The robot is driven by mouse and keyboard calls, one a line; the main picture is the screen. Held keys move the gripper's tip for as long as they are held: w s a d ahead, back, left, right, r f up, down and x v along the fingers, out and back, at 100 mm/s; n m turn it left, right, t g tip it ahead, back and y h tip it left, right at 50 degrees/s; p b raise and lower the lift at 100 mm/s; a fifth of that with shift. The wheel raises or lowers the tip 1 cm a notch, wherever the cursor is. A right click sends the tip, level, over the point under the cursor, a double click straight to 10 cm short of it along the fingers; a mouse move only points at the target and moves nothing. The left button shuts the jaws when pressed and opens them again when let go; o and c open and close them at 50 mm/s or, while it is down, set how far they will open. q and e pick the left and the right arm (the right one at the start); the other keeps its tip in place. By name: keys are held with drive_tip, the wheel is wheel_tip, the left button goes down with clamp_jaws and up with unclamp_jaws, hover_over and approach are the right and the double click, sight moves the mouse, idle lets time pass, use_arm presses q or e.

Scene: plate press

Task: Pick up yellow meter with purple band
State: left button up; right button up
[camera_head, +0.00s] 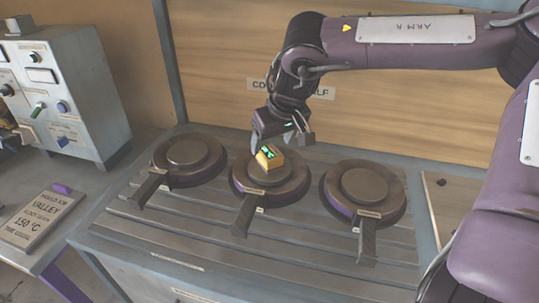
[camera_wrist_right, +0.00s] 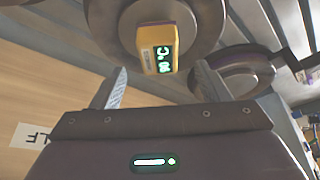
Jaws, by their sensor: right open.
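The yellow meter (camera_head: 269,157), a small block with a lit green display, sits on the middle round plate (camera_head: 297,187) of the press bench. It also shows in the right wrist view (camera_wrist_right: 156,49), beyond the fingers. My right gripper (camera_head: 281,141) is just above and behind the meter, pointing down. In the wrist view its two fingers (camera_wrist_right: 160,76) are apart with nothing between them. My left gripper is not in view.
Bare round plates with front handles stand left (camera_head: 188,151) and right (camera_head: 365,186) of the middle one. A wooden back panel (camera_head: 220,50) rises behind. A control cabinet (camera_head: 65,85) stands left, near a sign board (camera_head: 38,217). The slatted bench front (camera_head: 190,233) is clear.

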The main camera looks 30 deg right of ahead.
sight(269, 152)
drive_tip(key=x, duration=0.5)
drive_tip(key=shift+f+p, duration=0.15)
drive_tip(key=shift+p, duration=0.25)
drive_tip(key=c, duration=1.2)
